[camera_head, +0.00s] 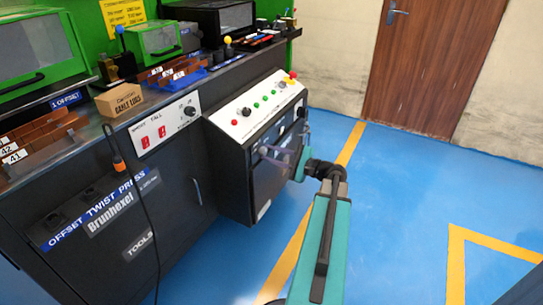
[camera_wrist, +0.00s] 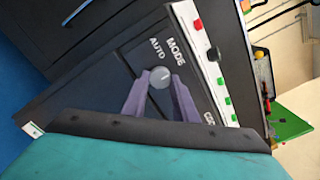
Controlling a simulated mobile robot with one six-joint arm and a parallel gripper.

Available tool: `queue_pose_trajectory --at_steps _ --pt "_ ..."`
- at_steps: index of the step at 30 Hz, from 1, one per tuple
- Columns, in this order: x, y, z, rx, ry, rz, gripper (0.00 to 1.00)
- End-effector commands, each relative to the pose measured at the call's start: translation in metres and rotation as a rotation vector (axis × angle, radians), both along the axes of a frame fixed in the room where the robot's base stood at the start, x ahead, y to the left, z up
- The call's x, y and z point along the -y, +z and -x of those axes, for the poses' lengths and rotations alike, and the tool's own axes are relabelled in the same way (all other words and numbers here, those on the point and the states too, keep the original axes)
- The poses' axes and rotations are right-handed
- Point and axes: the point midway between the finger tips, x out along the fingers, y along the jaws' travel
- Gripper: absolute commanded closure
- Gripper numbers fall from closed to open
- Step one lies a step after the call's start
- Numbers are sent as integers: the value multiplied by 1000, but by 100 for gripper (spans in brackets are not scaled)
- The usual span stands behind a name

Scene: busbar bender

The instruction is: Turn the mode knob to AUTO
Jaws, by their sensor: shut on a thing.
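In the wrist view the round grey mode knob (camera_wrist: 159,78) sits on the dark front panel, beside the white words MODE and AUTO. The two purple-grey fingers of my gripper (camera_wrist: 160,90) stand on either side of the knob and are shut on it. I cannot tell clearly which way the knob points. In the head view my gripper (camera_head: 270,152) reaches the front face of the black control box (camera_head: 232,165). The knob cannot be made out there. Another label on the panel is partly covered by my gripper.
The control box has a sloped white top (camera_head: 258,108) with green and red buttons, close above my gripper. A red mushroom button (camera_head: 292,75) stands at its far corner. An orange-ended cable (camera_head: 118,162) hangs at the left. Blue floor lies open to the right.

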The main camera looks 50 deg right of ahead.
Motion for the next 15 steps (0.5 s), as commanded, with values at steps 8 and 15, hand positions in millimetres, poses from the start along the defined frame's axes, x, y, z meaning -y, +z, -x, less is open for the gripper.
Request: queue_pose_trajectory --at_steps 8,15 --pt "0 -3 1 62 0 256 96" --pt "0 -3 1 115 0 473 96"
